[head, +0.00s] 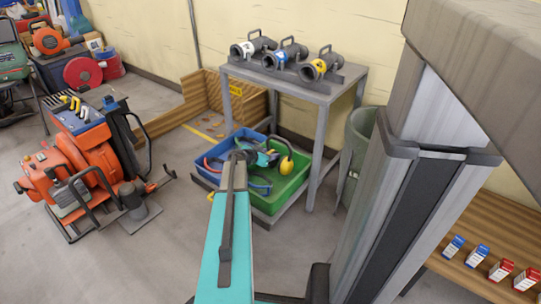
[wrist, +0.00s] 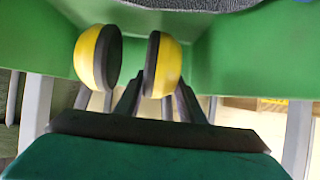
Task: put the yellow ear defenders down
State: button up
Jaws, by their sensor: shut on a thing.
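The yellow ear defenders (head: 287,165) show in the head view by the far inner side of the green bin (head: 292,193). In the wrist view their two yellow cups with dark pads (wrist: 168,65) stand side by side in front of green plastic walls (wrist: 225,50). My gripper (head: 268,158) is at the ear defenders, just left of the visible cup, and is shut on them. Its grip point is partly hidden by my arm in the head view. I cannot tell whether the ear defenders touch the bin.
A blue bin (head: 216,155) with tools and hoses stands left of the green one, on the low shelf of a grey table (head: 318,94).

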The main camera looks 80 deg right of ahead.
jog(key=shift+f, duration=0.15)
jog(key=o, duration=1.2)
jog(key=shift+r, duration=0.3)
jog(key=shift+r+p, duration=0.55)
jog(key=shift+p, duration=0.45)
jog(key=p+v, duration=0.2)
jog(key=v, duration=0.9)
jog(key=shift+w+a, duration=0.2)
jog(key=shift+a, duration=0.2)
